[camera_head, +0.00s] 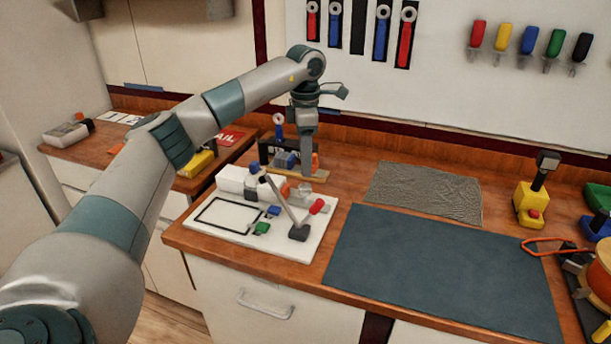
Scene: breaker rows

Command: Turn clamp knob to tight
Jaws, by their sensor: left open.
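A small black fixture (266,151) stands on a light wooden base at the back of the bench. It has an upright blue ring-topped part (278,122), a blue-grey block and an orange piece (315,162) at its right. I cannot tell for sure which part is the clamp knob, or how far it is turned. My left gripper (322,117) is above the right part of this fixture, pointing down. Contact is not clear. My right gripper is not in view.
A white board (215,232) with small coloured parts and a grey lever lies in front of the fixture. A dark mat (440,275) and a grey textured pad (424,193) lie to the right. A yellow device (526,203) and an orange spool (600,268) stand at far right.

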